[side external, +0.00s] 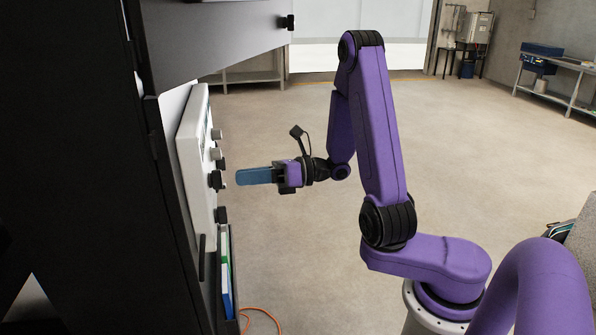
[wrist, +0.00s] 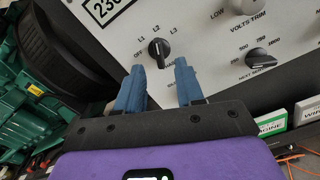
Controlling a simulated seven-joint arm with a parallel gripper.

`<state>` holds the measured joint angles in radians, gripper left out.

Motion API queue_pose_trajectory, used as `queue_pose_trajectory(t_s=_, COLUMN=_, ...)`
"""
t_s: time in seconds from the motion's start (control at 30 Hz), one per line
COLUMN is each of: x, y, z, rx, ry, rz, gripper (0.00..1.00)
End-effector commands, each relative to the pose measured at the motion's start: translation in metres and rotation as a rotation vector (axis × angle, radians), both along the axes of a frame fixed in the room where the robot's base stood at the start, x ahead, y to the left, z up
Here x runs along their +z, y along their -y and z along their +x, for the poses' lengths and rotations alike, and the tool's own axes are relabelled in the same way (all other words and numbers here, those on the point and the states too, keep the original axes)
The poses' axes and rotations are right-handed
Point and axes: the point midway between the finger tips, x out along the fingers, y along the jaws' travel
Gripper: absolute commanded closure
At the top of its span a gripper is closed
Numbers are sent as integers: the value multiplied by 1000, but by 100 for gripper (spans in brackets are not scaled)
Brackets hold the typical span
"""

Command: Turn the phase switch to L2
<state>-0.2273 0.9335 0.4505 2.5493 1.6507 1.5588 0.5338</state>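The phase switch (wrist: 159,49) is a black knob on the light grey panel (wrist: 205,40) in the wrist view, with the labels OFF, L1, L2 and L3 around its upper left side. A pale mark shows on the knob, but its exact pointing is too small to read surely. My gripper (wrist: 159,67) is open, its two blue fingers apart and empty, with the switch just beyond and between their tips. In the side external view my gripper (side external: 238,177) points left at the panel (side external: 192,150), with a small gap to a black knob (side external: 216,180) at about its height.
A second knob (wrist: 262,59) sits right of the switch, with the volts trim knob (wrist: 243,5) above. Green and white binders (wrist: 272,124) stand below the panel. Green machinery (wrist: 45,115) is at left. The open cabinet cover (side external: 215,40) hangs above my gripper.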

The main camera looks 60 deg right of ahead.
Motion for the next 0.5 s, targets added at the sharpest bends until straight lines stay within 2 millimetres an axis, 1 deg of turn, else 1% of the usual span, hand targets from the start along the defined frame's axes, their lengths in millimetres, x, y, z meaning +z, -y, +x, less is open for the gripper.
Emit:
queue_pose_trajectory(t_s=0.03, x=0, y=6, z=-5, rx=-4, ry=0, rz=0, gripper=63)
queue_pose_trajectory(t_s=0.3, x=0, y=35, z=-35, rx=-4, ry=0, rz=1, gripper=63)
queue_pose_trajectory(t_s=0.5, x=0, y=64, z=-63, rx=-6, ry=-1, rz=0, gripper=63)
